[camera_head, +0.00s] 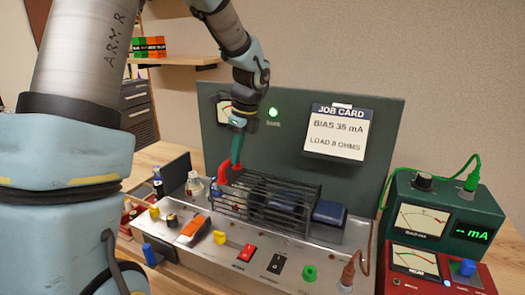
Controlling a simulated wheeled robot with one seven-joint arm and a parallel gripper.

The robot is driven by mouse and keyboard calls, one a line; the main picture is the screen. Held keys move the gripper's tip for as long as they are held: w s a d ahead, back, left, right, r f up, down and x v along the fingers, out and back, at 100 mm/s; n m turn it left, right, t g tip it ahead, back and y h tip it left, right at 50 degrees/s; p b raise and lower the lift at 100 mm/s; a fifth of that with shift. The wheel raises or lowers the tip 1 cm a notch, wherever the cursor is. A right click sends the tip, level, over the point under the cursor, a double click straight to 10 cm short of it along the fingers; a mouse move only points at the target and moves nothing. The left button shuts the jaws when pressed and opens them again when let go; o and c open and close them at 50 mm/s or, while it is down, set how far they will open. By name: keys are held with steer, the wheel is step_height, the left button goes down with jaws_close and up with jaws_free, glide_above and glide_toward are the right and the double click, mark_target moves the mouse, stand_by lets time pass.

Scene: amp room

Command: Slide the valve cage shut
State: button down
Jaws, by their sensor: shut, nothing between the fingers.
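The valve cage (262,204), a dark wire-barred box, sits on top of the metal amp chassis (225,255). Blue-black blocks (328,213) show behind and through its bars on the right. Glass valves (194,185) stand on the chassis to the left of the cage, outside its bars. My gripper (224,173), green with red fingertips, points down at the cage's upper left end. The fingers look shut and empty. I cannot tell whether they touch the cage.
A dark green panel (290,130) with a job card (337,132) and a lit green lamp stands behind. A green meter box (440,220) and a red one (432,268) stand at right. Knobs, switches and a brown plug (348,272) line the chassis front.

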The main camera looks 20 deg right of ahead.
steer(key=w+a+p, duration=0.5)
steer(key=w+a, duration=0.6)
steer(key=a, duration=0.1)
steer(key=shift+w+a+p, duration=0.3)
steer(key=shift+w, duration=0.05)
